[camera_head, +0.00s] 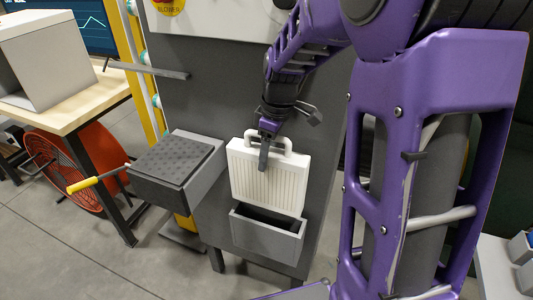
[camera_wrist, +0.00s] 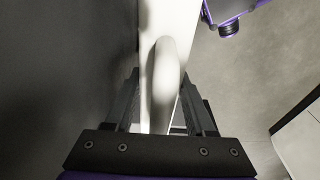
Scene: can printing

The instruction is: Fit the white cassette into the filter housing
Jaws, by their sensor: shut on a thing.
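The white cassette (camera_head: 266,178) is a ribbed flat panel with a handle on top. In the head view it is upright, directly above the open top of the grey filter housing (camera_head: 268,238). Its lower edge is at the housing's back rim; I cannot tell whether it is inside the opening. My gripper (camera_head: 264,158) is shut on the cassette's handle from above. In the wrist view the handle (camera_wrist: 164,85) lies between the two dark fingers of my gripper (camera_wrist: 160,100). The housing is not clearly seen in the wrist view.
A grey box with a dark perforated lid (camera_head: 178,160) juts out left of the housing. The dark machine panel (camera_head: 225,95) stands behind. A wooden table (camera_head: 85,105) and orange reel (camera_head: 70,170) are at left. Floor in front is free.

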